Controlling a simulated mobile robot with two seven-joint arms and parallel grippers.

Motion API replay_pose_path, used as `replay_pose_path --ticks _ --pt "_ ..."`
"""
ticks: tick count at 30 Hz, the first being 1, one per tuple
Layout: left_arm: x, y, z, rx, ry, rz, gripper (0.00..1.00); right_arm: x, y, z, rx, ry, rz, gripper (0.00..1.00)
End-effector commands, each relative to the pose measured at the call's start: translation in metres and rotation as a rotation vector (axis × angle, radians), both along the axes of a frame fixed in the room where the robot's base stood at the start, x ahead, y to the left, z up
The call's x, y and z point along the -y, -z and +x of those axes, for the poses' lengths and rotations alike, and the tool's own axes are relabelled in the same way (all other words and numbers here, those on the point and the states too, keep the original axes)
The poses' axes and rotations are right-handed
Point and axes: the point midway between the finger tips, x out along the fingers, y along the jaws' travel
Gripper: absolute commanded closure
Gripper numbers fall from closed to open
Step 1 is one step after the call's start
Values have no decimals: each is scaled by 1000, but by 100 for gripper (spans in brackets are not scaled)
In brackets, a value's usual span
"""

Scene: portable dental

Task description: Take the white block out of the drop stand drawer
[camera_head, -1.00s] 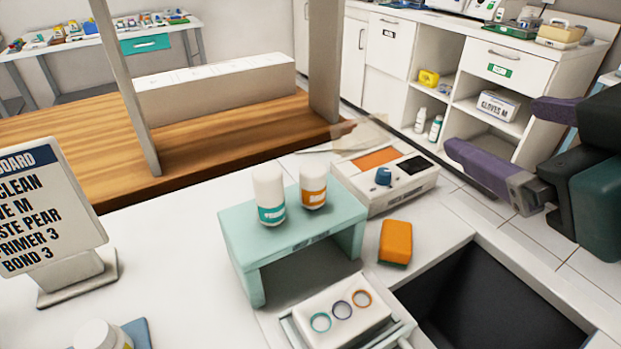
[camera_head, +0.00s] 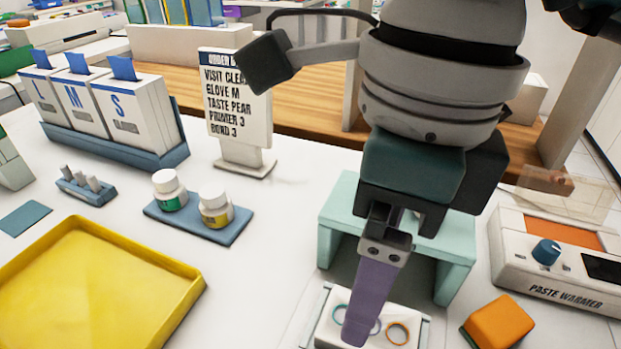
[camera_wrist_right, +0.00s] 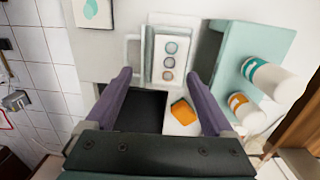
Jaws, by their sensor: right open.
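The white block (camera_head: 340,327), with three coloured rings on its top, sits in the pulled-out drawer (camera_head: 312,325) at the front of the mint drop stand (camera_head: 455,250). In the right wrist view the block (camera_wrist_right: 160,75) lies beyond my fingers, beside the stand (camera_wrist_right: 225,70). My right gripper (camera_wrist_right: 159,78) is open and empty, with its purple fingers pointing towards the drawer. In the head view one purple finger (camera_head: 372,295) hangs over the block and hides part of it. The arm hides much of the stand. My left gripper is not in view.
Two bottles (camera_wrist_right: 268,78) stand on the stand. An orange block (camera_head: 493,322) and the paste warmer (camera_head: 545,270) are to its right. A yellow tray (camera_head: 95,285), small jars (camera_head: 215,210) and an order board (camera_head: 238,110) are left.

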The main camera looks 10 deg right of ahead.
Motion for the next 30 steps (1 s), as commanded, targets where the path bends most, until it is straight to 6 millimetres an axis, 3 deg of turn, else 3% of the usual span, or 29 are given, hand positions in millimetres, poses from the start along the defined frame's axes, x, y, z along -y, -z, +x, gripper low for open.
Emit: replay_pose_path --ticks 4,22,30 --pt "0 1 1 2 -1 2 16 17 12 6 16 14 -78 12" --pt "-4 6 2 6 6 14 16 13 92 9 13 12 -72 12" --pt "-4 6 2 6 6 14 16 13 99 9 17 9 -70 12"
